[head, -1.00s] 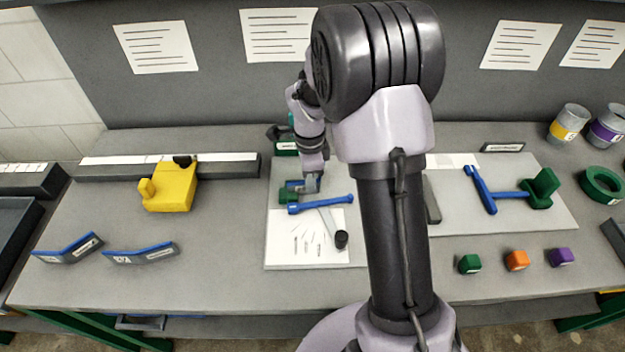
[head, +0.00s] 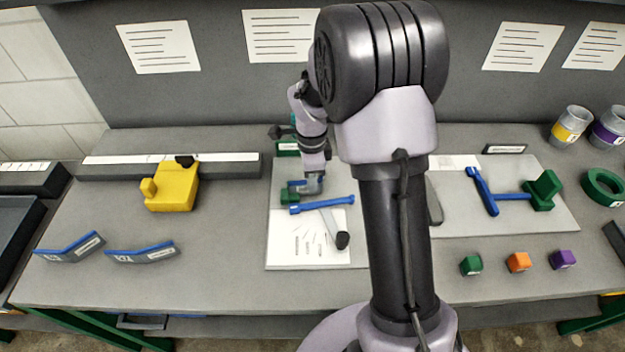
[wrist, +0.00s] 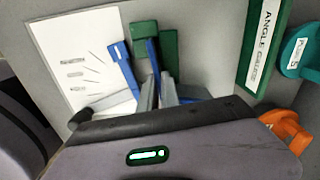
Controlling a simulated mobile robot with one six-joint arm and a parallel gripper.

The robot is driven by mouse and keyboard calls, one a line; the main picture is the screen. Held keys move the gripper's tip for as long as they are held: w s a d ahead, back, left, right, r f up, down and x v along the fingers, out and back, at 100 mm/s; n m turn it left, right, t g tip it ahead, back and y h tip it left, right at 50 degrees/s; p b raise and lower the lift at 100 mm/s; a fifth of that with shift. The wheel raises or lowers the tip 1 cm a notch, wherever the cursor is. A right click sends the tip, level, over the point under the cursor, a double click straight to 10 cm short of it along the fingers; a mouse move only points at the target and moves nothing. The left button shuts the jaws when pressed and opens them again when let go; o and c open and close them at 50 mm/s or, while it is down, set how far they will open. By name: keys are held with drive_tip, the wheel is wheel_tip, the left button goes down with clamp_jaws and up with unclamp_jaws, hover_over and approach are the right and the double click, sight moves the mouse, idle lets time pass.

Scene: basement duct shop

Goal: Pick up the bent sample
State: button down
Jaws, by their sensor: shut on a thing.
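My gripper (head: 312,189) is low over the white board at the middle of the bench. In the wrist view its grey fingers (wrist: 159,92) are shut on a thin grey piece with a blue edge, which looks like the bent sample (wrist: 152,55). The sample stands against a green block (wrist: 145,38), with another green part just right of it. In the head view a blue edge of it (head: 298,184) shows above the green block (head: 289,196). I cannot tell whether it is clear of the block. The fingers hide part of it.
A blue bar (head: 325,204) and a dark-ended grey tool (head: 340,238) lie just in front of my gripper. Two other blue-edged bent strips (head: 68,247) (head: 140,252) and a yellow block (head: 174,187) are at left. Small coloured cubes (head: 518,261) sit at right.

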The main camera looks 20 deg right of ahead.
drive_tip(key=r+p, duration=0.1)
drive_tip(key=r, duration=0.2)
drive_tip(key=shift+s+a+r+p, duration=0.15)
drive_tip(key=shift+a+r+p, duration=0.05)
drive_tip(key=shift+r+p, duration=0.2)
drive_tip(key=s+a+p, duration=0.1)
drive_tip(key=s+a, duration=0.9)
drive_tip(key=a, duration=0.1)
drive_tip(key=shift+s+a+r, duration=0.2)
drive_tip(key=shift+a+r, duration=0.1)
drive_tip(key=shift+r, duration=0.15)
